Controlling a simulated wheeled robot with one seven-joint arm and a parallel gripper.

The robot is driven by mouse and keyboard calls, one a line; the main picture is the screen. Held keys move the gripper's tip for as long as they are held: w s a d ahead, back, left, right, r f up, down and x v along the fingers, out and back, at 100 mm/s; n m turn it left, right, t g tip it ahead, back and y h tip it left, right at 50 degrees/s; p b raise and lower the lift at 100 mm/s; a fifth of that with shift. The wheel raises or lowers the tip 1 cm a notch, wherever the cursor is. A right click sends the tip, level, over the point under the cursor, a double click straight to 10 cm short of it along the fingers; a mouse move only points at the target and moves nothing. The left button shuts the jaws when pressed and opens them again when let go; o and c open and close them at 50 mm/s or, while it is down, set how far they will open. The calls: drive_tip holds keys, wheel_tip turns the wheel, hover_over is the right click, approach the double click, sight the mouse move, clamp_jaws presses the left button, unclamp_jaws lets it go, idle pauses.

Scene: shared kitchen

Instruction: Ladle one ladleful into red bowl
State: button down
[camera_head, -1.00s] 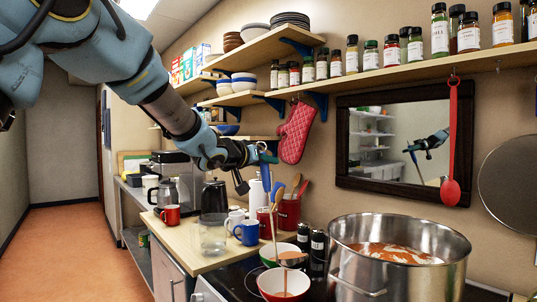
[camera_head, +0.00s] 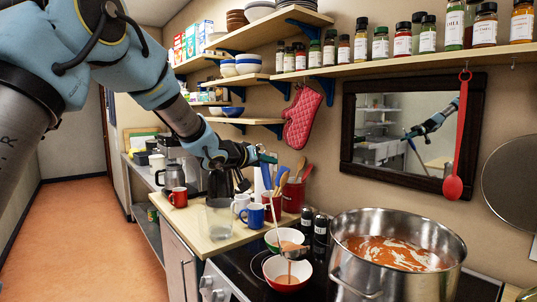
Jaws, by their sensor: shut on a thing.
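My gripper (camera_head: 264,160) is shut on the ladle's handle, above the counter and stove. The ladle (camera_head: 276,213) hangs down, with its metal cup (camera_head: 294,252) just above the red bowl (camera_head: 286,284). Orange-red soup runs from the cup into the red bowl, which has a white inside and some soup in it. A large steel pot (camera_head: 375,275) of orange-red soup with pale streaks stands to the right. The fingers are small in view, and the grip's detail is hard to see.
A second bowl (camera_head: 284,238) sits right behind the red one. Dark-lidded jars (camera_head: 319,229), a blue mug (camera_head: 253,215), a glass pitcher (camera_head: 219,219) and a red utensil crock (camera_head: 293,194) stand close by. A spice shelf (camera_head: 400,60) runs above.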

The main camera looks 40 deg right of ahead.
drive_tip(key=shift+w+d+f, duration=0.3)
drive_tip(key=shift+w+f, duration=0.2)
drive_tip(key=shift+w, duration=0.25)
drive_tip(key=shift+w+d+f+n+g, duration=0.2)
drive_tip(key=shift+w+f+n+g, duration=0.15)
drive_tip(key=shift+w, duration=0.2)
